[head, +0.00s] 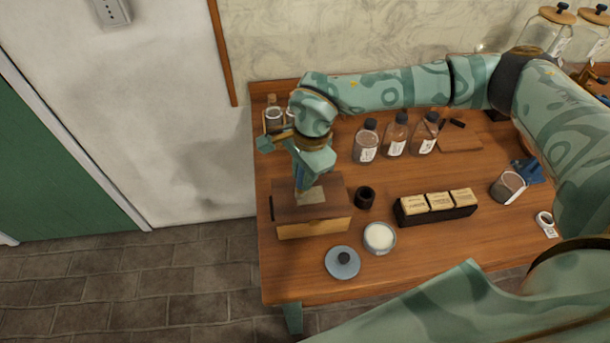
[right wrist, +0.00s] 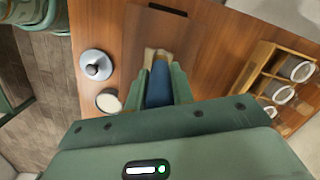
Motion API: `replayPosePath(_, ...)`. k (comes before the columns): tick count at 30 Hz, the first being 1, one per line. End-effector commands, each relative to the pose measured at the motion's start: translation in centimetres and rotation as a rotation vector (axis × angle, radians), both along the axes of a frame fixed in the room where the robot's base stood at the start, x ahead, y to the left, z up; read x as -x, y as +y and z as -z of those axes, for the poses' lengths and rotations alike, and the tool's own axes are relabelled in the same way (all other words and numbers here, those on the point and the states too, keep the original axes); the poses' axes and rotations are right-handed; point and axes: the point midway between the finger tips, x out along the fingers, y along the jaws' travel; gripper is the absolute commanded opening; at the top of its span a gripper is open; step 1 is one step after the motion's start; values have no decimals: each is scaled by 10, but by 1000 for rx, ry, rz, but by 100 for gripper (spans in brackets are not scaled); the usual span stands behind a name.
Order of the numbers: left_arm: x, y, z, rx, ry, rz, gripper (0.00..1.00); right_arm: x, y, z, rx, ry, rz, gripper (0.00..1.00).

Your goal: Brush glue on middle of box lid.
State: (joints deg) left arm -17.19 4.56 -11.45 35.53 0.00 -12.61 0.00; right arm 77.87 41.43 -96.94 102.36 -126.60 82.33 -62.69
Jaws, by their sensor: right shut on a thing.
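The wooden box (head: 315,229) stands at the left front of the table, its dark brown lid (head: 333,186) shut. The lid also shows in the right wrist view (right wrist: 197,38). A paler rectangular patch (head: 313,196) lies at the lid's middle; I cannot tell whether it is wet. My right gripper (head: 302,181) is over the lid, shut on a blue-handled brush (right wrist: 158,86) that points down at the patch. The brush tip is mostly hidden, so contact is unclear. An open jar of white glue (head: 379,238) stands right of the box. My left gripper is out of view.
A blue-grey knobbed lid (head: 342,263) lies near the front edge. A small dark cup (head: 365,197) stands close to the box's right. A black tray of labelled blocks (head: 436,206) is farther right. Several capped bottles (head: 395,138) stand behind. A wooden rack (right wrist: 262,75) holds jars.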

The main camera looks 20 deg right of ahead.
Motion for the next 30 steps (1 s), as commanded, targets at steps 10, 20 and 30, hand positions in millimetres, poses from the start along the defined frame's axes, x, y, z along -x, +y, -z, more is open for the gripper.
replayPosePath(10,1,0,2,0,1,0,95,-7,-2,1,0,0,-1,1)
replayPosePath(20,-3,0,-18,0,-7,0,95,-7,-2,-24,0,-2,-1,1)
replayPosePath(30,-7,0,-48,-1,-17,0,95,-7,-2,-61,0,-1,-2,1)
